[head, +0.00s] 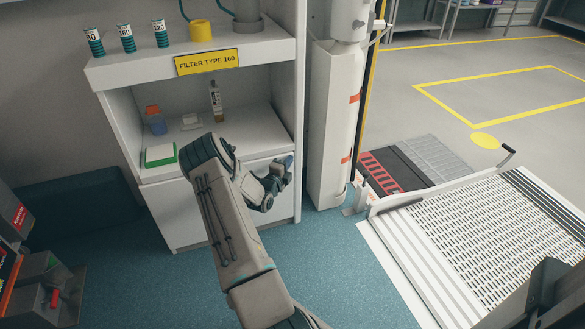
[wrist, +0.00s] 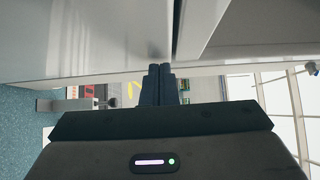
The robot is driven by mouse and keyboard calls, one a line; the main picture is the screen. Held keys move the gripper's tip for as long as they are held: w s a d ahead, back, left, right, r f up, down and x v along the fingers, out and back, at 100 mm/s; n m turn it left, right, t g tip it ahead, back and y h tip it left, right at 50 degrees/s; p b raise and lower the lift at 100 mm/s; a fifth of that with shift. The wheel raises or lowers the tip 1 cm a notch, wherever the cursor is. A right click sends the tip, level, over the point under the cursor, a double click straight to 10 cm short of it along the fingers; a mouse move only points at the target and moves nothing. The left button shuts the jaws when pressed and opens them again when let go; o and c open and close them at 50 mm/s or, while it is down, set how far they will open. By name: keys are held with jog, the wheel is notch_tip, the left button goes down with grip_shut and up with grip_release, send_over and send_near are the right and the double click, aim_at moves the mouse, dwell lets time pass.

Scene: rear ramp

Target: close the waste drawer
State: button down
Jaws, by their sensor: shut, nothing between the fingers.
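The white cabinet (head: 175,215) has plain lower fronts below its open shelf, and the waste drawer seems to be among them. My arm covers much of these fronts, so I cannot tell how far the drawer stands out. My gripper (head: 288,162) is at the right part of the cabinet front, just below the shelf edge. In the wrist view my gripper (wrist: 159,68) has its two dark fingers together, with nothing between them. Their tips are close to white panels (wrist: 80,40) parted by a narrow dark gap. Whether the tips touch is unclear.
A white column (head: 335,130) stands right of the cabinet. A ramp (head: 475,240) lies at right, dark cases (head: 45,285) at lower left. Blue floor (head: 130,285) before the cabinet is clear.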

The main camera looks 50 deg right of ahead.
jog(key=shift+w+d+r, duration=0.15)
jog(key=shift+w+r, duration=0.1)
jog(key=shift+w, duration=0.35)
jog(key=s+a+p, duration=0.5)
jog(key=s+a, duration=0.1)
jog(key=a, duration=0.6)
jog(key=shift+s+f, duration=0.2)
